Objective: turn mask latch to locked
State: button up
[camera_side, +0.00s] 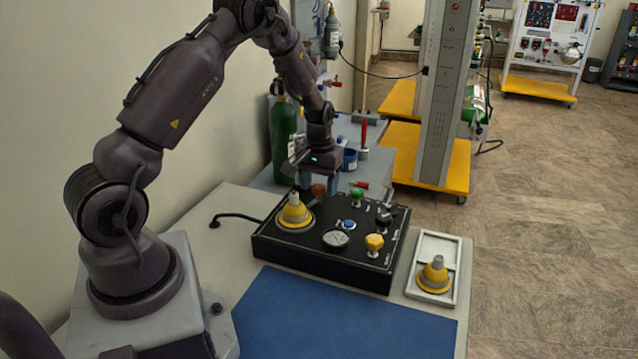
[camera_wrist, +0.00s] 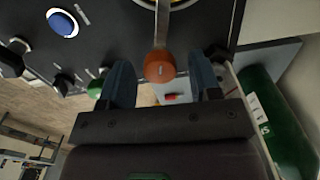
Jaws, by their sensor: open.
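The mask latch is a lever with an orange-brown knob (camera_side: 319,190) beside a yellow mask (camera_side: 294,212) on the black panel (camera_side: 320,262). In the wrist view, the knob (camera_wrist: 159,67) ends a metal arm that runs up to the yellow-rimmed part at the top edge. My gripper (camera_side: 320,187) is low over the panel's back edge. In the wrist view my gripper (camera_wrist: 159,72) is open, with one blue finger on each side of the knob and visible gaps on both sides. The side view partly hides the knob behind the fingers.
A second yellow mask (camera_side: 433,275) sits in a white tray (camera_side: 414,284). A green cylinder (camera_side: 284,140) stands behind. The blue mat (camera_side: 335,320) is clear.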

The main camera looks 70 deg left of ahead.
aim_at(318, 186)
notch_tip(318, 186, up, 13)
dwell(0.4)
jog(key=s+d+r+m+t, duration=0.2)
jog(key=s+d+r+m, duration=0.2)
jog(key=s+d, duration=0.5)
jog(key=s+d+r+m+t, duration=0.3)
jog(key=s+d+r, duration=0.5)
jog(key=d, duration=0.5)
jog(key=shift+s+d+r+m+t, duration=0.3)
jog(key=shift+s+r+m, duration=0.15)
jog(key=shift+m, duration=0.15)
jog(key=shift+o, duration=0.2)
dwell(0.4)
